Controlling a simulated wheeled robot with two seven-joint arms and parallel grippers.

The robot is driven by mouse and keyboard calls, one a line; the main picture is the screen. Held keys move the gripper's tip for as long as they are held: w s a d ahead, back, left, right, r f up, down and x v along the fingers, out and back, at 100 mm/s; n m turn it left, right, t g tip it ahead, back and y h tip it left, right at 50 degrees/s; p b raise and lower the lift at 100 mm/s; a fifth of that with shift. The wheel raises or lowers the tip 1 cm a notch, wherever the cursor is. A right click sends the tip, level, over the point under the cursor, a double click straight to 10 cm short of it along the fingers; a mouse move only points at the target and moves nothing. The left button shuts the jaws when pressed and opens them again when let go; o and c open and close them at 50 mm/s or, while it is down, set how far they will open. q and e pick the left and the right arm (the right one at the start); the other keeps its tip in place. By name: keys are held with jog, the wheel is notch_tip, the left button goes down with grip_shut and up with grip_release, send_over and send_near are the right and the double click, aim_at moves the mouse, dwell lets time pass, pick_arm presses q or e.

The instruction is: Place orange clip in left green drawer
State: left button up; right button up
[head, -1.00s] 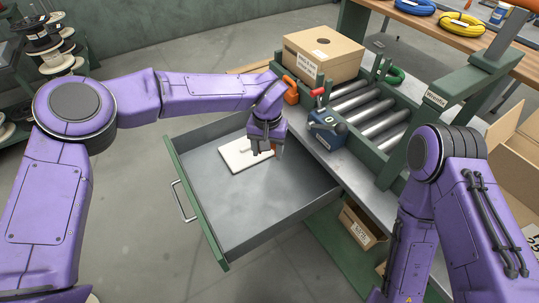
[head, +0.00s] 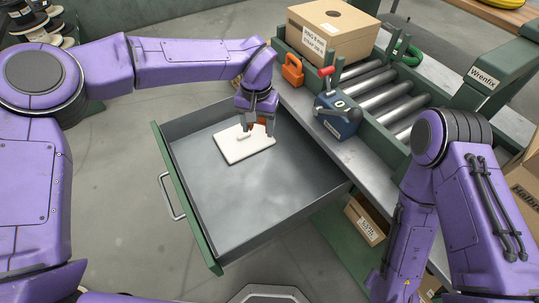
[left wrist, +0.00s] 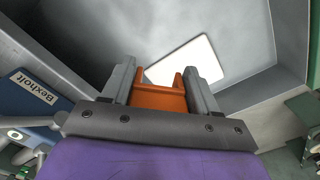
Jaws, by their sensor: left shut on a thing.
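The green-fronted drawer (head: 185,200) is pulled wide open at the left of the workbench. My left gripper (head: 258,128) points down over its far part and is shut on an orange clip (head: 263,121). The clip is mostly hidden by the fingers in the head view. In the left wrist view the orange clip (left wrist: 160,97) sits between the two grey fingers (left wrist: 158,85). I cannot tell how high it is above the drawer floor. A white flat pad (head: 248,153) lies in the drawer below the gripper. My right gripper is out of view.
A similar orange object (head: 292,72) stands on the bench edge. Beside it are a blue device (head: 338,120) with a red knob, a cardboard box (head: 332,32) and metal rollers (head: 385,85). The near part of the drawer floor is bare.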

pick_arm(q)
jog(key=s+a+f+n+p, duration=0.15)
jog(key=s+n, duration=0.25)
jog(key=s, duration=0.8)
jog(key=s+a+f+n+p, duration=0.1)
jog(key=s+a+f+n, duration=0.15)
jog(key=s, duration=0.85)
jog(key=w+a+f+n, duration=0.1)
jog(key=w+f, duration=0.1)
jog(key=w, duration=0.2)
jog(key=w+f, duration=0.3)
jog(key=w, duration=0.1)
jog(key=w+a+f+n, duration=0.1)
jog(key=w+f, duration=0.2)
jog(key=w, duration=0.2)
jog(key=shift+a+f+n+p, duration=0.1)
jog(key=shift+a+n+p, duration=0.2)
jog(key=shift+n+p, duration=0.05)
jog(key=f, duration=0.3)
jog(key=shift+w+a+f+p, duration=0.1)
jog(key=shift+w+f+p, duration=0.05)
jog(key=shift+w+p, duration=0.2)
jog(key=shift+f, duration=0.25)
jog(key=shift+f, duration=0.1)
